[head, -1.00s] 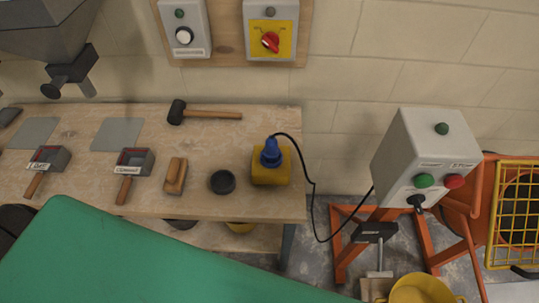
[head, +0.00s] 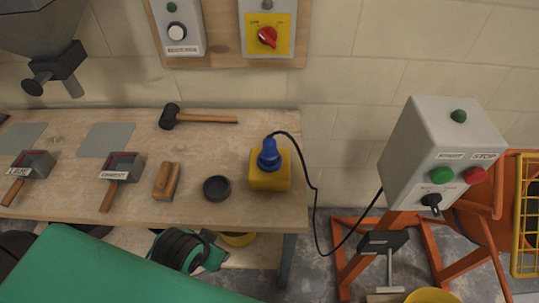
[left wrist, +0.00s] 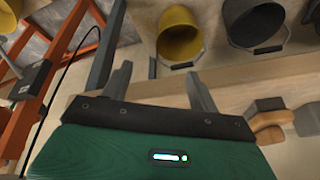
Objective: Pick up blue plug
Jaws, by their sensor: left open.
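The blue plug (head: 269,155) stands upright on a yellow block (head: 270,181) near the right end of the wooden bench. A black cable runs from its top, hangs past the bench end and reaches the grey control box. My left gripper (left wrist: 158,82) shows in the left wrist view with its two dark fingers apart and nothing between them. It is near the bench's front edge, away from the plug. The plug is not visible in that view. In the head view my green left arm fills the lower left, and the fingers cannot be made out. My right gripper is not in view.
A black round cup (head: 217,189), a wooden float (head: 166,181) and a mallet (head: 199,117) lie left of the plug. Buckets (left wrist: 179,35) sit below the bench. Right of it stands a grey control box (head: 438,157) on an orange frame (head: 350,262).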

